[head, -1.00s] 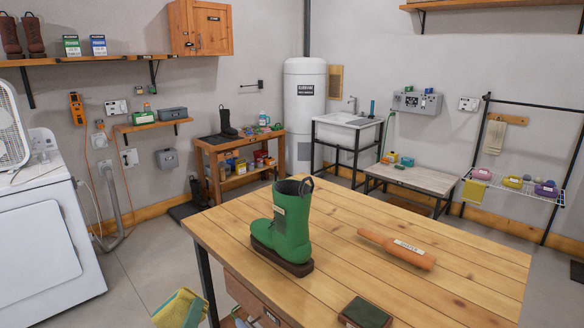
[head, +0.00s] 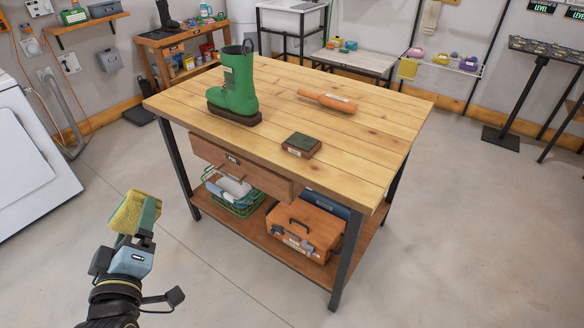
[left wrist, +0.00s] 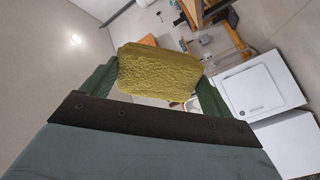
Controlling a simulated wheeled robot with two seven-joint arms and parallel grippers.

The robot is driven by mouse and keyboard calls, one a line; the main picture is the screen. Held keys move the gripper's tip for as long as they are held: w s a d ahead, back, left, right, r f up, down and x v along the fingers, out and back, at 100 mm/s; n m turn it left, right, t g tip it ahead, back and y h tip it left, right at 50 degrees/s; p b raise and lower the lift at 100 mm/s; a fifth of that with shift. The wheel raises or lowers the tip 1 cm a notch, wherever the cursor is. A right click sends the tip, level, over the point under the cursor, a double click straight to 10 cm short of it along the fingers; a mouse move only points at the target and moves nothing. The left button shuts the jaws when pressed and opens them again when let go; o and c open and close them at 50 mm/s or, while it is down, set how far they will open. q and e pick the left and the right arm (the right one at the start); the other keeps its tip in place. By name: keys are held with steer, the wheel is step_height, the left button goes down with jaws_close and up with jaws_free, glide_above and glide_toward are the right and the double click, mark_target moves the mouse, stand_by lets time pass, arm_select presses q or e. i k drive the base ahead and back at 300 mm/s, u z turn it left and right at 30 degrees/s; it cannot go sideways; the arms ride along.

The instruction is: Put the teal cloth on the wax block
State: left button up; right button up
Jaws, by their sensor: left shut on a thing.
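My left gripper (head: 134,222) is at the lower left of the head view, off the front left of the workbench. It is shut on a yellow textured cloth-like piece (head: 127,212), held up in the air. In the left wrist view this piece (left wrist: 158,72) looks olive-yellow and sits between the green fingers. I see no cloth that is clearly teal. A small brown block with a dark green top (head: 301,144), perhaps the wax block, lies near the front edge of the workbench (head: 350,150). Its label is unreadable. My right gripper is not in view.
A green boot (head: 236,85) stands on a dark base behind and left of the block. A wooden roller (head: 328,101) lies behind it. Below are a partly open drawer (head: 240,168), a green wire basket (head: 232,196) and an orange case (head: 305,228). The bench top around the block is clear.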

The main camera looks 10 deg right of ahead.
mark_target(302, 141)
steer(key=u, duration=0.45)
steer(key=k, duration=0.2)
steer(key=z, duration=1.7)
steer(key=i, duration=1.4)
steer(key=u, duration=0.5)
